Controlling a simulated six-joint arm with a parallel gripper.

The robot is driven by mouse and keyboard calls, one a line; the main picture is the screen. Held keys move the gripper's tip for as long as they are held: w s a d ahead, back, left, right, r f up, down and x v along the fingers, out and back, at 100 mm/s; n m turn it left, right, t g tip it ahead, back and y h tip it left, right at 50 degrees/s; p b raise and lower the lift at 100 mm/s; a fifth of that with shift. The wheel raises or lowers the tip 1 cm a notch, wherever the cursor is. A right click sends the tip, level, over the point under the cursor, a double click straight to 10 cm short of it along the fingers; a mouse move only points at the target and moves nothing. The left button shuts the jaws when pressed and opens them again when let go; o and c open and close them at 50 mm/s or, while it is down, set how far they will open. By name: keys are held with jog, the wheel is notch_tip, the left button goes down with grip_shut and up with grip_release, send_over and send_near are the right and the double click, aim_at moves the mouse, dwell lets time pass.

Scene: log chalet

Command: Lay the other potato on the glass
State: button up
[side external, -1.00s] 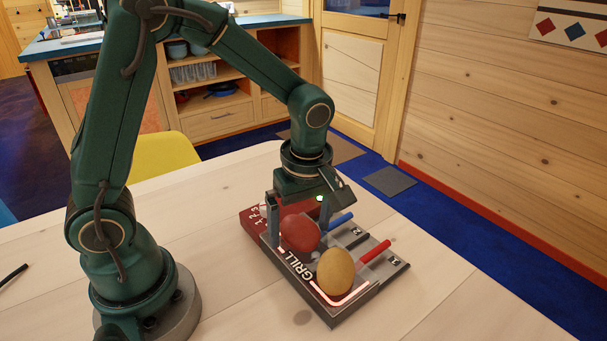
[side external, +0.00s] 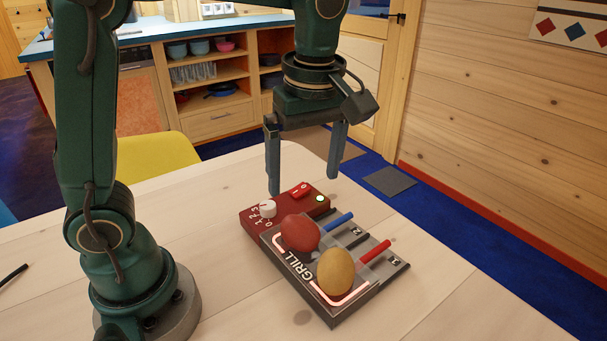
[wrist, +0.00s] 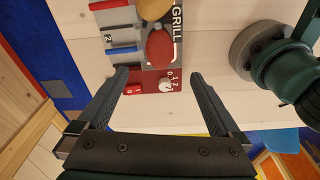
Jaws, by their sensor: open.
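A red potato (side external: 300,233) and a yellow-brown potato (side external: 336,271) lie side by side on the glass of the grill (side external: 318,302), the red one nearer the control panel. Both show in the wrist view, the red potato (wrist: 160,48) whole and the yellow-brown potato (wrist: 154,8) cut by the top edge. My gripper (side external: 306,187) is open and empty, above and behind the red control panel end of the grill. In the wrist view its fingers (wrist: 158,78) stand wide apart with nothing between them.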

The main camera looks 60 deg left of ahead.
jog(key=s+f+m+t+h, duration=0.1)
jog(key=s+m+t, duration=0.4)
jog(key=s+m, duration=0.4)
jog(key=shift+a+f+m, duration=0.15)
jog(key=shift+a+m, duration=0.2)
jog(key=shift+m, duration=3.35)
jog(key=shift+s, duration=0.1)
